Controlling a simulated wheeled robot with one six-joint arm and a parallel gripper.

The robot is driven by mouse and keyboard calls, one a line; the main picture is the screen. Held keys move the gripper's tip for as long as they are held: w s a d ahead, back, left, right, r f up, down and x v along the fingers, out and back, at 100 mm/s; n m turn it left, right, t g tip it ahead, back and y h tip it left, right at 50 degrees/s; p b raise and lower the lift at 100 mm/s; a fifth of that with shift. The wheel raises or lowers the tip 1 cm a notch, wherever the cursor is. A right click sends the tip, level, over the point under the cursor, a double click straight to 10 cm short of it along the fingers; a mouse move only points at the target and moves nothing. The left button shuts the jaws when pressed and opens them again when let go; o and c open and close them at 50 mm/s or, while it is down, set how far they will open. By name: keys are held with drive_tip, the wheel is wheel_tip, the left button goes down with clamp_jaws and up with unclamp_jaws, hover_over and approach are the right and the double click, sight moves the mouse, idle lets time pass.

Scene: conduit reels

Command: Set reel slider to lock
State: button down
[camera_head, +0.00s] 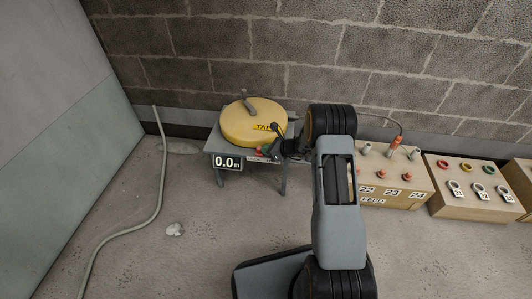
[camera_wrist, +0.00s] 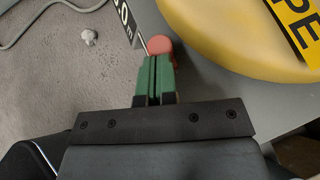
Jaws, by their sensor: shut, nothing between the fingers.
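The yellow reel (camera_head: 250,125), marked with black lettering on a yellow label, sits on a small grey table (camera_head: 213,146). It also shows in the wrist view (camera_wrist: 230,35). A round red-orange knob (camera_wrist: 160,45), which looks like the slider's knob, is beside the reel. My gripper (camera_wrist: 155,60) is shut with its green fingers together, and their tips are at the knob's near side; I cannot tell whether they touch. In the head view my gripper (camera_head: 264,150) is at the table's front right. The slider's track and its position are hidden.
A sign reading 0.0 m (camera_head: 227,162) hangs at the table's front, beside a partly hidden white label (camera_head: 255,159). A feed box (camera_head: 398,190) and another wooden box (camera_head: 470,199) stand to the right. A grey conduit (camera_head: 160,180) lies on the floor at left.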

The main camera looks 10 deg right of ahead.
drive_tip(key=shift+a, duration=0.15)
drive_tip(key=shift+d, duration=0.2)
drive_tip(key=f+p+v, duration=0.1)
drive_tip(key=p+v, duration=0.3)
drive_tip(key=v, duration=0.9)
drive_tip(key=shift+s+d+f, duration=0.3)
drive_tip(key=shift+s+d, duration=0.2)
drive_tip(key=s+a+r+n+g+h+p, duration=0.1)
drive_tip(key=s+a+r+n+g+p, duration=0.2)
drive_tip(key=r+p, duration=0.5)
drive_tip(key=s+a+r+n+g+p, duration=0.1)
drive_tip(key=s+a+r+n+p, duration=0.4)
drive_tip(key=r, duration=0.8)
drive_tip(key=s+a+r+n+g+h+p, duration=0.15)
drive_tip(key=r+n+p, duration=0.3)
drive_tip(key=r, duration=0.55)
drive_tip(key=s+r+n+h+p, duration=0.2)
drive_tip(key=s+r+n+p, duration=0.2)
drive_tip(key=r, duration=0.4)
drive_tip(key=s+r+n+t+h+p, duration=0.1)
drive_tip(key=s+r+n+h+p, duration=0.1)
drive_tip(key=s+r+n+p, duration=0.3)
drive_tip(key=s+r+n+h+p, duration=0.2)
drive_tip(key=s+r+n+p, duration=0.2)
drive_tip(key=r+p, duration=0.3)
drive_tip(key=v, duration=0.5)
drive_tip(key=shift+a+r, duration=0.35)
drive_tip(key=shift+a, duration=0.05)
